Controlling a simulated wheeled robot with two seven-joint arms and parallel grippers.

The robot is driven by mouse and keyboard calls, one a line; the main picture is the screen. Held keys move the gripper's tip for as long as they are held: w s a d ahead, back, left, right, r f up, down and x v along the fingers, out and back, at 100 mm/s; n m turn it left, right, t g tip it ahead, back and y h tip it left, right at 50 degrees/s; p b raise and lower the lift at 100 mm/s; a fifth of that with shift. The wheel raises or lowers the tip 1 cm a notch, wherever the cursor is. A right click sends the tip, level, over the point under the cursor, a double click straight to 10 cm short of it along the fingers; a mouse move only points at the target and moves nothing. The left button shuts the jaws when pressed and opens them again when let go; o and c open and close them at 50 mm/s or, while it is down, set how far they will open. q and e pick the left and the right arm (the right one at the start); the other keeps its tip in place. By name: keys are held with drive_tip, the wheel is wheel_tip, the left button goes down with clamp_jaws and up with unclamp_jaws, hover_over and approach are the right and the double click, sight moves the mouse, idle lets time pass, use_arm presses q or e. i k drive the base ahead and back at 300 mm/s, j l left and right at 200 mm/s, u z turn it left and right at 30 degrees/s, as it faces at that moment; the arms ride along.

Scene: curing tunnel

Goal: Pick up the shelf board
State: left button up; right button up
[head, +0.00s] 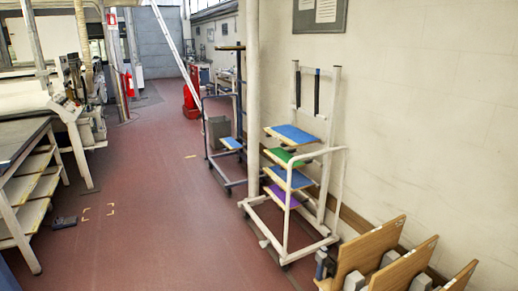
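Several thin boards with wooden edges sit in a white rack cart (331,135) right of centre, by the wall. From the top they are a blue board (295,134), a green board (284,157), another blue board (290,178) and a purple board (283,196). A smaller blue board (231,143) sits low on a dark blue cart (240,100) behind. I cannot tell which of these is the shelf board. Neither of my grippers is in view, and no board is held by a gripper here.
A white post (253,100) stands behind the rack cart. Wooden panels (371,249) lean at the lower right. A workbench with shelves (30,180) is at left, with a dark pedal (65,222) on the floor. The red floor (160,225) between is mostly clear.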

sight(293, 137)
drive_tip(key=i+u, duration=0.2)
drive_tip(key=i, duration=0.7)
drive_tip(key=i+l+u, duration=0.15)
drive_tip(key=i, duration=0.75)
drive_tip(key=i+z, duration=0.2)
drive_tip(key=i, duration=0.3)
drive_tip(key=i+j+z, duration=0.2)
drive_tip(key=i, duration=0.25)
drive_tip(key=i+j+z, duration=0.15)
drive_tip(key=i, duration=0.35)
